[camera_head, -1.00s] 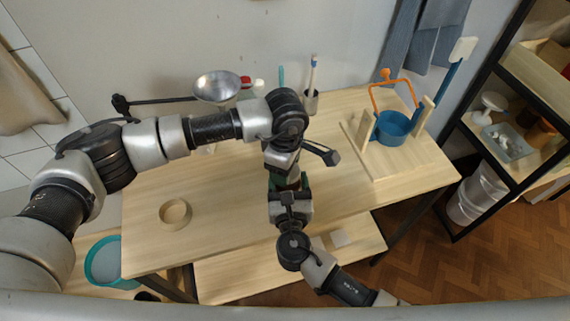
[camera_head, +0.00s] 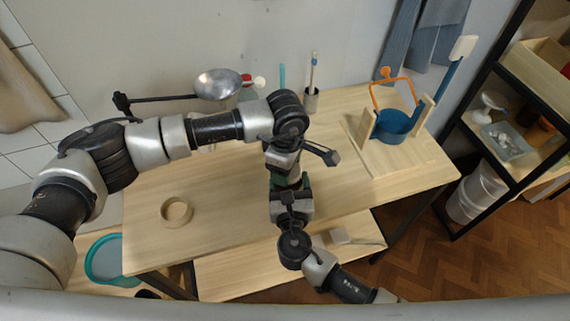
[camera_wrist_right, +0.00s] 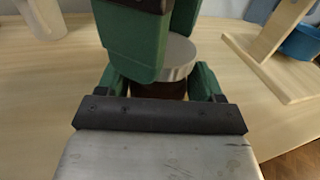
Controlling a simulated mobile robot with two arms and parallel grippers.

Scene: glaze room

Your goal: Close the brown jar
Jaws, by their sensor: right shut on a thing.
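In the right wrist view, the brown jar (camera_wrist_right: 158,90) stands mostly hidden between the green fingers of my right gripper (camera_wrist_right: 160,82), which is shut on it. A round silver lid (camera_wrist_right: 181,57) is directly above the jar. Whether it is seated or slightly apart is hidden. My left gripper (camera_wrist_right: 158,48) comes down from above, its green fingers around or against the lid. One finger covers the lid's left side, so its grip is unclear. In the head view both grippers meet at the table's middle (camera_head: 289,182), and my arms hide the jar and lid.
A wooden ring (camera_head: 177,212) lies on the table's left. A blue bucket (camera_head: 393,127) with an orange handle sits by wooden uprights at right. A cup with brushes (camera_head: 311,101) stands at the back. A metal bowl-shaped shade (camera_head: 218,84) is behind my left arm. The right half has bare room.

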